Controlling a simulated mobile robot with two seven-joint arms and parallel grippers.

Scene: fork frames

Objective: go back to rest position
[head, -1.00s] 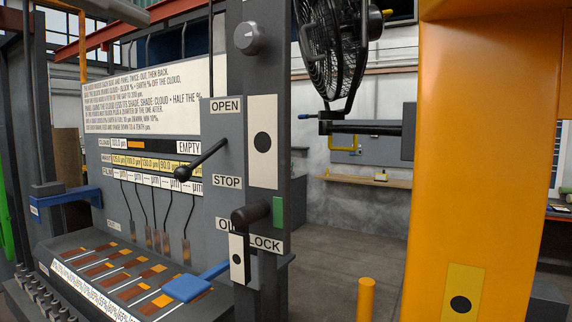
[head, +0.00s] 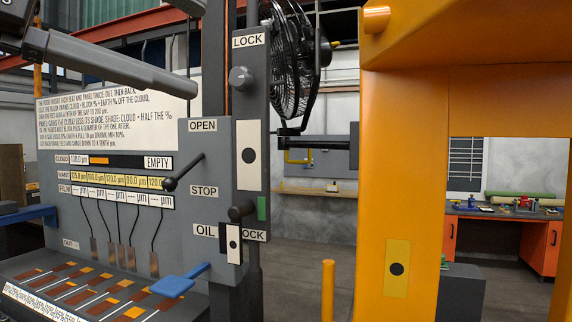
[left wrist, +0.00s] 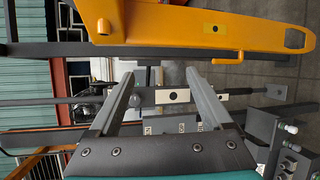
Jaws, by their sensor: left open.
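My left gripper (head: 180,82) reaches in from the upper left of the head view, in front of the instruction board. One long grey finger shows clearly there. In the left wrist view the gripper (left wrist: 160,74) has its two fingers wide apart, with nothing held between them. The grey machine panel (head: 215,160) stands behind it, with a black-knobbed lever (head: 184,172) between the OPEN and STOP labels. My right gripper is in neither view.
An orange frame (head: 455,100) stands at the right, with an orange post (head: 328,290) beside it. A black fan (head: 290,65) is at the top. A blue paddle (head: 172,286) sticks out low from the machine. Grey floor (head: 290,275) lies open between machine and frame.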

